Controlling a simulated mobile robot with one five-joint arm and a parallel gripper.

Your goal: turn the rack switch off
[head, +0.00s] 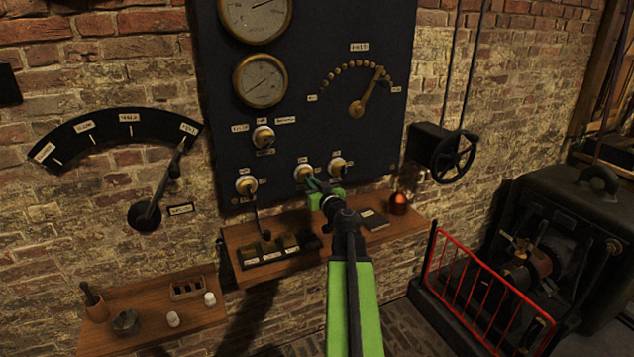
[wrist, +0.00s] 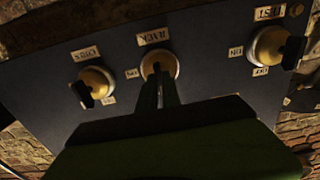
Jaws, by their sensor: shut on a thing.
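The rack switch (wrist: 157,62) is a round brass-and-white knob on the dark panel, under an upside-down RACK label in the wrist view. In the head view it is the middle knob (head: 303,172) of the lower row. My gripper (head: 316,189) reaches up to it, and its narrow dark fingers (wrist: 160,92) are shut on the switch's lever. The fingers hide most of the lever, so I cannot tell its exact angle. One small side label of this switch shows at its left in the wrist view; any other is hidden.
The test switch (wrist: 268,45) and another switch (wrist: 95,85) flank the rack switch closely. A red railing (head: 480,285) stands at right.

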